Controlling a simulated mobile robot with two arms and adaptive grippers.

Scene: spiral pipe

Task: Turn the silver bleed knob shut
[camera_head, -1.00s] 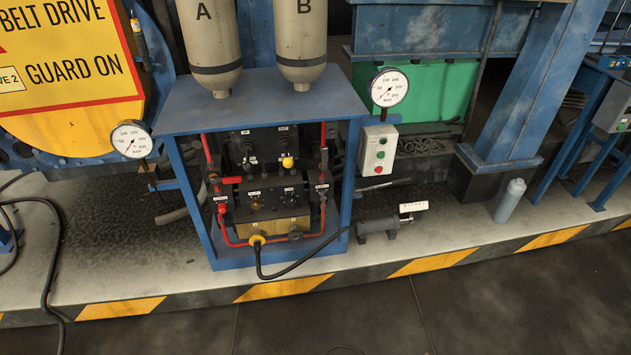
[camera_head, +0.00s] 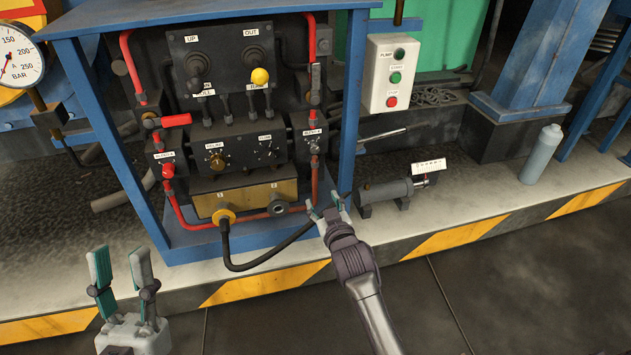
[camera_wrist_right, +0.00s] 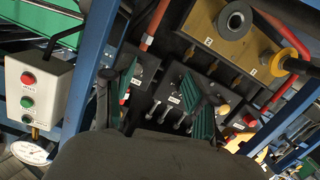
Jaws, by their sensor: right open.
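The silver knob (camera_head: 314,148) sits under a small label on the right side of the black valve panel, beside the red pipe. A red knob (camera_head: 168,171) sits under a similar label on the left side. My right gripper (camera_head: 325,206) is open and empty, below the silver knob and apart from it, near the cabinet's lower right corner. Its two fingers also show in the right wrist view (camera_wrist_right: 158,88), with the panel beyond; I cannot clearly make out the knob there. My left gripper (camera_head: 119,256) is open and empty at the lower left, away from the panel.
The blue cabinet frame (camera_head: 348,130) has a post just right of the knob. A black hose (camera_head: 262,262) loops below from a yellow fitting. A yellow-topped lever (camera_head: 260,76) stands above left. A button box (camera_head: 391,75) and a grey cylinder (camera_head: 385,192) are to the right.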

